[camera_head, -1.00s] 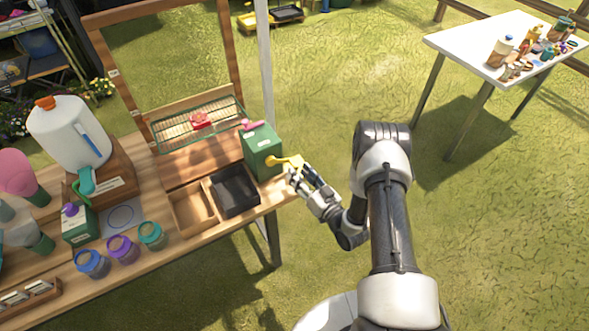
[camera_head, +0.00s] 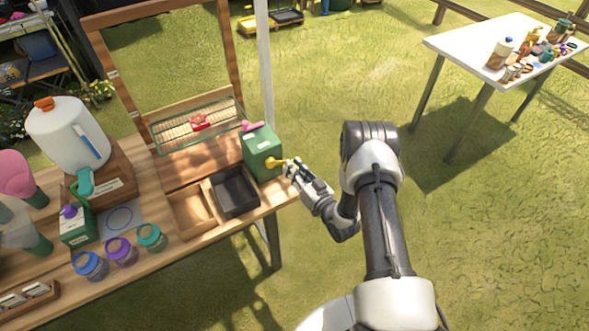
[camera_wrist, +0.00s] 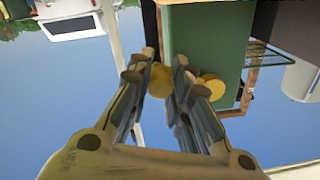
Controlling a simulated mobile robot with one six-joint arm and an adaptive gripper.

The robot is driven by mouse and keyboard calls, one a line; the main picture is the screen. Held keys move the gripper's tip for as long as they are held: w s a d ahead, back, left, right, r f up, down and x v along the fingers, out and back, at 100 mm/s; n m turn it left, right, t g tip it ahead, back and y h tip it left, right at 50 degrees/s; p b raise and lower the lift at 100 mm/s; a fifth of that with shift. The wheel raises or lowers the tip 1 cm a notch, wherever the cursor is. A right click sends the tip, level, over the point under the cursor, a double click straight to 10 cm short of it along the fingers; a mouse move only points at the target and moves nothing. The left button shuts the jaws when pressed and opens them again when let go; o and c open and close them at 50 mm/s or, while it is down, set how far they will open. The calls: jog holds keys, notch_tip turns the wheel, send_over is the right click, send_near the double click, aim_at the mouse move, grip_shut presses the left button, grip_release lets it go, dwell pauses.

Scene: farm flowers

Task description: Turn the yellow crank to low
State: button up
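The yellow crank (camera_head: 273,162) is on the right side of a green box (camera_head: 261,141) at the right end of the wooden workbench. My gripper (camera_head: 291,168) is at the crank's outer end. In the wrist view, one yellow part of the crank lies between the fingers of my gripper (camera_wrist: 163,66), which look closed on it. Another yellow part of the crank (camera_wrist: 213,86) shows just right of the right finger. The green box (camera_wrist: 207,48) fills the top middle of that view. The low mark cannot be made out.
A black tray (camera_head: 236,191) and a wire rack (camera_head: 218,129) with a red item are left of the box. A pink item (camera_head: 251,126) lies on top of the box. A white post (camera_head: 265,65) stands behind. Open grass lies right of the bench.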

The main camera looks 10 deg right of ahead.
grip_shut()
dwell(0.4)
